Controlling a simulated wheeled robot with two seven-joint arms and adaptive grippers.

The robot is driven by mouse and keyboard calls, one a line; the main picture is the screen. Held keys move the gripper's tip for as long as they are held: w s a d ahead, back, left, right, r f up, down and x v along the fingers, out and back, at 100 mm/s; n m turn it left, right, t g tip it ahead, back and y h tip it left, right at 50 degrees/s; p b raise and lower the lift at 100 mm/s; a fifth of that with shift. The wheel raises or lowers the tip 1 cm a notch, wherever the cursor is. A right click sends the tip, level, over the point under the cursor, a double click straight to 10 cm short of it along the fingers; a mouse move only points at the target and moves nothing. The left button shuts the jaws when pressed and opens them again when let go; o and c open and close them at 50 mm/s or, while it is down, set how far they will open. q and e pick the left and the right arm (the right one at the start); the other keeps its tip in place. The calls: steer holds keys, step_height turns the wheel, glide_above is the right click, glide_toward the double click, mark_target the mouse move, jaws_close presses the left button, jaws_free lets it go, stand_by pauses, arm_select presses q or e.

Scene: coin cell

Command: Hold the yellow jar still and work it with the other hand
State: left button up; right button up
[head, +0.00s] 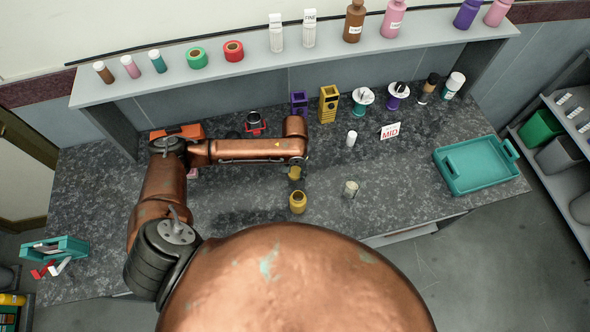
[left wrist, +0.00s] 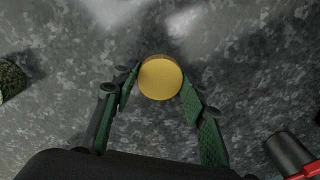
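The yellow jar (head: 298,203) stands upright on the dark speckled counter, in front of my left gripper in the head view. My left gripper (head: 296,176) is above the counter with a yellow round piece, seemingly the jar's lid (head: 294,170), between its fingers. In the left wrist view the yellow lid (left wrist: 160,78) is a flat disc, and the green-padded fingertips of my left gripper (left wrist: 160,88) meet its two sides. No jar body shows there; the lid may hide it. My right gripper is in neither view.
A glass jar (head: 350,188) stands to the right, a white bottle (head: 351,138) behind it. A MID sign (head: 390,131) and a teal tray (head: 478,164) are farther right. Several bottles and spools line the back. The counter's front right is clear.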

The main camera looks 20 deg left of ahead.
mark_target(295, 172)
arm_select(q)
steer(key=o, duration=0.4)
steer(key=shift+c, duration=0.2)
steer(key=shift+r, duration=0.1)
step_height(295, 172, up, 12)
steer(key=p, duration=0.1)
steer(key=shift+p, duration=0.4)
